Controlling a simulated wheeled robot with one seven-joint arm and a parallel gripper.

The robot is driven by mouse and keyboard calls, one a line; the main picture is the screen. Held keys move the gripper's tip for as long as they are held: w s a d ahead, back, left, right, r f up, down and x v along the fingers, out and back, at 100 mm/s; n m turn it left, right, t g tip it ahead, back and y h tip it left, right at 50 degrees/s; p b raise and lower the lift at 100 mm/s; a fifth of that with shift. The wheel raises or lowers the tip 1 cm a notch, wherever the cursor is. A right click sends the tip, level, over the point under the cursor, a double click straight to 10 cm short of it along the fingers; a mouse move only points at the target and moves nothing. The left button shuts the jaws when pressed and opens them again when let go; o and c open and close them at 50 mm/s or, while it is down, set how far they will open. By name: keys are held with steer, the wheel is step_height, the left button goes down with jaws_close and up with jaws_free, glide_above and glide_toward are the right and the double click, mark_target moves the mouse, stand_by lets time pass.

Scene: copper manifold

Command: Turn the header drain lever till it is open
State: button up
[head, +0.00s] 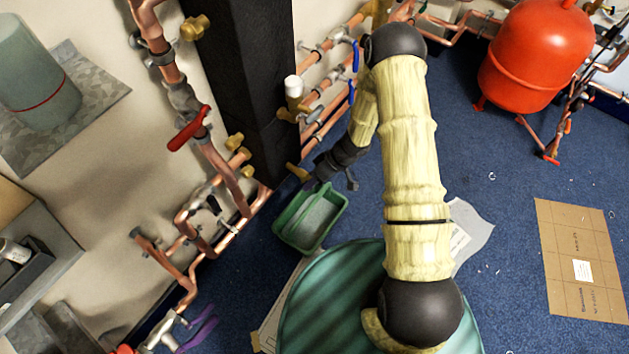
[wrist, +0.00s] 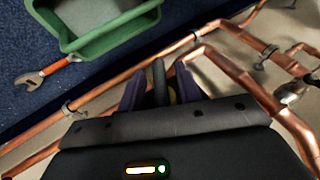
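My gripper (head: 335,184) is low beside the dark column, just above and right of the green tub. In the wrist view its two purple-padded fingers (wrist: 158,88) stand apart, so it is open. A dark upright bar (wrist: 158,76) shows between them with visible gaps on both sides, and a bit of brass (wrist: 173,97) shows behind. The bar may be the drain lever, but I cannot tell for sure. A brass fitting (head: 297,172) sticks out left of my gripper in the head view. The lever's body and its angle are mostly hidden by my gripper.
A green tub (head: 290,236) stands on the blue floor by the pipes; its rim also shows in the wrist view (wrist: 112,33). Copper pipes (wrist: 245,80) run close to my fingers. A red lever (head: 188,130) and red tank (head: 535,55) are farther off.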

jaws_close()
steer(key=shift+t+b, duration=0.3)
steer(key=shift+w+h, duration=0.1)
steer(key=shift+h, duration=0.3)
steer(key=shift+f+t+b, duration=0.15)
steer(key=shift+t+b, duration=0.15)
steer(key=shift+b, duration=0.6)
steer(key=shift+a+t+h+b, duration=0.1)
steer(key=shift+t+h+b, duration=0.2)
steer(key=shift+b, duration=0.65)
steer(key=n+t+h+b, duration=0.1)
steer(key=b, duration=0.5)
steer(key=shift+t, duration=0.3)
steer(key=shift+r+h+b, duration=0.25)
steer(key=shift+h+b, duration=0.15)
steer(key=shift+b, duration=0.55)
